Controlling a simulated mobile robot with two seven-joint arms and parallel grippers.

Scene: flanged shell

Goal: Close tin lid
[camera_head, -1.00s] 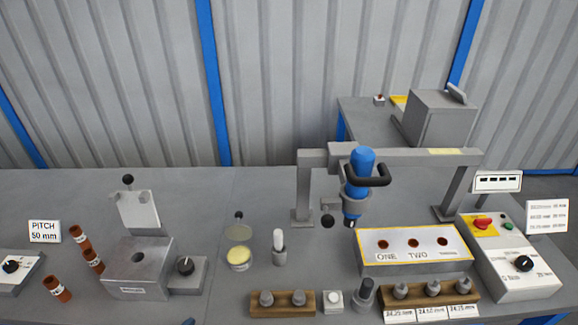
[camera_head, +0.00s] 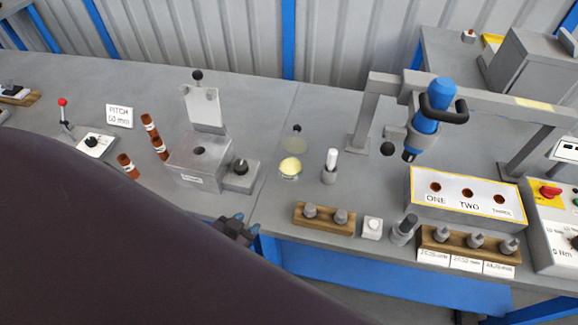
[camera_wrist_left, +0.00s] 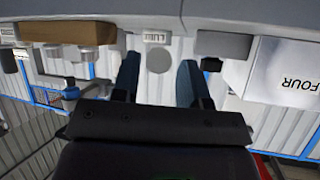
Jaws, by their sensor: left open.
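The tin (camera_head: 290,168) is a small round container with pale yellow contents, standing on the bench in the head view. Its lid (camera_head: 296,139) looks like a clear disc raised behind it with a dark knob at the top, so the tin stands open. My left gripper (camera_head: 246,228) is at the front edge of the bench, in front of and to the left of the tin, and apart from it. In the left wrist view its two blue-grey fingers (camera_wrist_left: 157,84) are spread with nothing held between them. My right gripper is not in view.
A grey block with a raised plate (camera_head: 203,158) and a knob box (camera_head: 240,175) stand left of the tin. A white-topped post (camera_head: 331,165) stands close on its right. A wooden rack (camera_head: 324,217) lies in front.

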